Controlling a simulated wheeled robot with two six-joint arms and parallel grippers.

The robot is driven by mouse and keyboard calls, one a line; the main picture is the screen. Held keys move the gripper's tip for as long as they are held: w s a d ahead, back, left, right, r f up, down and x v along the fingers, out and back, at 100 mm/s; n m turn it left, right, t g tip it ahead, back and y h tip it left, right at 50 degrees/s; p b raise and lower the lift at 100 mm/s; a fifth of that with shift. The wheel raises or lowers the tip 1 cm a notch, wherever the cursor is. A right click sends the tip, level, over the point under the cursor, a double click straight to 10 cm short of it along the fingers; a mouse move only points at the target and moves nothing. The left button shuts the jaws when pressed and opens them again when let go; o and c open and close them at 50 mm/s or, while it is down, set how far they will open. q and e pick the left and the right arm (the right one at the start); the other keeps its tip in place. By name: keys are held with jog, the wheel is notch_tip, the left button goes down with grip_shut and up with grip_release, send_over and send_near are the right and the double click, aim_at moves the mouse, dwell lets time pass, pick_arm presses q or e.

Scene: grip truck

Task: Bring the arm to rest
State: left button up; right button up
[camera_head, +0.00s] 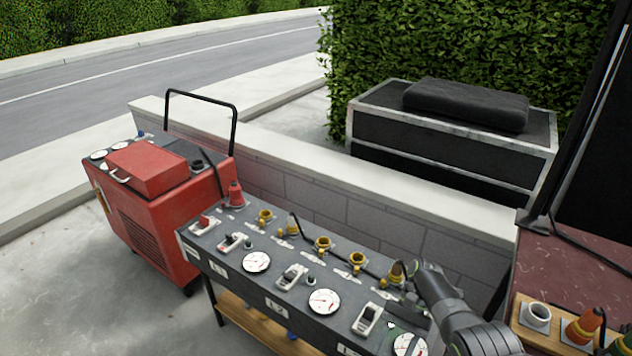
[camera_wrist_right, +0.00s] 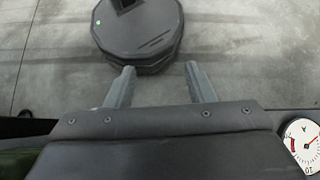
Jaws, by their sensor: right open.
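My right arm (camera_head: 452,308) comes in from the lower right in the head view and reaches over the right end of the grey control panel (camera_head: 225,265). Its gripper is hard to make out there. In the wrist view my right gripper (camera_wrist_right: 160,66) has its two fingers apart with nothing between them, above bare concrete floor (camera_wrist_right: 245,60). A dark many-sided base lies beyond the fingertips. A white gauge (camera_wrist_right: 303,146) shows at the right edge of the wrist view. My left gripper is not in view.
The panel carries gauges (camera_head: 323,301), switches and yellow-ringed sockets (camera_head: 322,244). A red generator (camera_head: 150,215) stands left of it, a low wall (camera_head: 300,190) behind. A brown-red surface (camera_head: 580,265) with a wooden connector rack (camera_head: 545,340) is at the right.

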jog(key=s+d+f+n+t+h, duration=0.3)
jog(key=s+d+f+t, duration=0.4)
jog(key=s, duration=0.4)
jog(key=s+d+r+n+t+h, duration=0.1)
jog(key=s+d+r+t+h, duration=0.15)
jog(key=s+r, duration=0.5)
jog(key=s+d+r+n+t+h, duration=0.1)
jog(key=s+d+r+t+h, duration=0.15)
jog(key=s+r, duration=0.5)
notch_tip(320, 180, down, 27)
jog(key=d+g+y, duration=0.1)
jog(key=d, duration=0.1)
jog(key=s+a+f+g, duration=0.1)
jog(key=s+f, duration=1.3)
jog(key=s, duration=0.1)
jog(key=shift+s+g+y, duration=0.15)
jog(key=shift+g+y, duration=0.15)
